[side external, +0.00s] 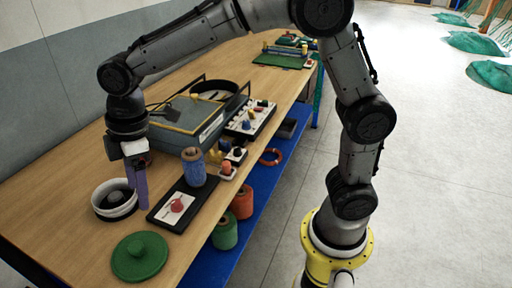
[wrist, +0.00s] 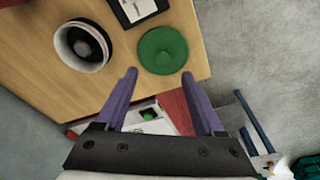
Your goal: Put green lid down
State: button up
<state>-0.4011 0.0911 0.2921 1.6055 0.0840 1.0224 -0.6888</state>
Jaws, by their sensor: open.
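The green lid (side external: 140,257) is round with a knob and lies flat on the wooden table near its front corner. In the wrist view the lid (wrist: 162,50) shows just beyond the fingertips, between their lines. My gripper (side external: 142,205) has purple fingers pointing down, beside a white container with a dark rim (side external: 100,197). In the wrist view my gripper (wrist: 159,74) is open with nothing between its fingers, apart from the lid. The white container (wrist: 81,45) stands uncovered to the left of the lid in that view.
A black tray (side external: 160,213) with a white card and a blue spool (side external: 194,167) stand right of the gripper. A grey box (side external: 178,138) sits behind. The table edge is close to the lid. Bare wood (side external: 65,212) lies left of the container.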

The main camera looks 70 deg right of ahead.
jog(key=s+d+r+m+t, duration=0.2)
jog(key=s+d+r+m, duration=0.35)
jog(key=s+d, duration=0.35)
jog(key=s+d+f+m+t+h, duration=0.1)
jog(key=s+d+m, duration=0.5)
jog(key=s, duration=0.6)
jog(key=d+t, duration=0.1)
jog(key=d, duration=0.1)
jog(key=shift+s+d+f, duration=0.25)
jog(key=shift+d+f, duration=0.15)
